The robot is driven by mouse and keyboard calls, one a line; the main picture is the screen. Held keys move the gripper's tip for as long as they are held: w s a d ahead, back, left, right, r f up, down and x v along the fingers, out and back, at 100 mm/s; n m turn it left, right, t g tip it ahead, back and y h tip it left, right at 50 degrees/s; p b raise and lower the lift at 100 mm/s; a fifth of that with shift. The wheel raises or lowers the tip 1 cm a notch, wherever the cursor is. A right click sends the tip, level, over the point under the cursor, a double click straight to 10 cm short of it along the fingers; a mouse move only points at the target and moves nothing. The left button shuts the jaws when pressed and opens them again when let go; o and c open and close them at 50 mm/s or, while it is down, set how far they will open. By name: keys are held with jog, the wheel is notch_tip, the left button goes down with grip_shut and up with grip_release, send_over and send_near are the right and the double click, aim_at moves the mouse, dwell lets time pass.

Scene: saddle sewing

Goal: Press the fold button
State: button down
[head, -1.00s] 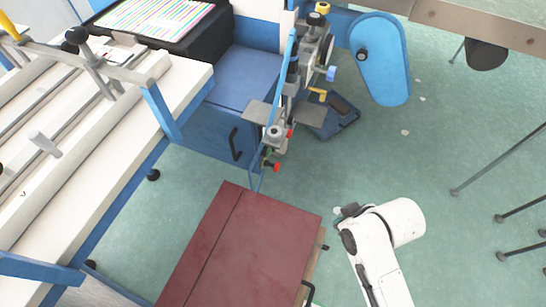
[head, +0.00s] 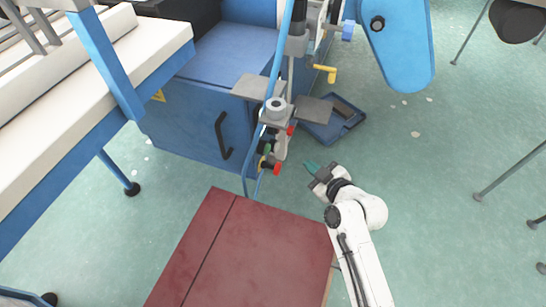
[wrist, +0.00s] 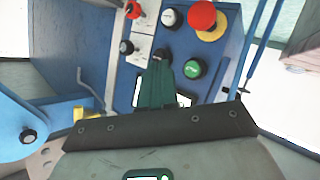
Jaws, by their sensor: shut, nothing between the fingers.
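The blue machine's control panel (wrist: 215,45) fills the upper middle of the wrist view. I cannot read which one is the fold button. In the head view, a red button (head: 276,169) and a green button (head: 267,148) show at the machine's corner. My gripper (head: 308,165) is shut and empty, to the right of these buttons. Its teal fingers (wrist: 157,85) overlap the panel just left of the green button; contact cannot be told.
A dark red tabletop (head: 255,250) lies in front of the machine, left of my arm. A blue tray (head: 335,122) lies on the floor behind the gripper. A blue cover (head: 395,45) stands at the upper right.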

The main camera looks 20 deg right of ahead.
aim_at(266, 149)
jog(key=shift+w+d+f+t+b, duration=0.15)
jog(key=shift+w+d+t, duration=0.05)
jog(key=shift+w, duration=0.15)
jog(key=shift+w+d+f+t+b, duration=0.15)
jog(key=shift+w+t, duration=0.05)
jog(key=shift+w, duration=0.15)
jog(key=w+a+p, duration=0.4)
jog(key=w+a, duration=0.1)
jog(key=a, duration=0.2)
jog(key=shift+w+a, duration=0.2)
dwell(2.1)
jog(key=shift+w+a, duration=0.15)
jog(key=shift+a, duration=0.05)
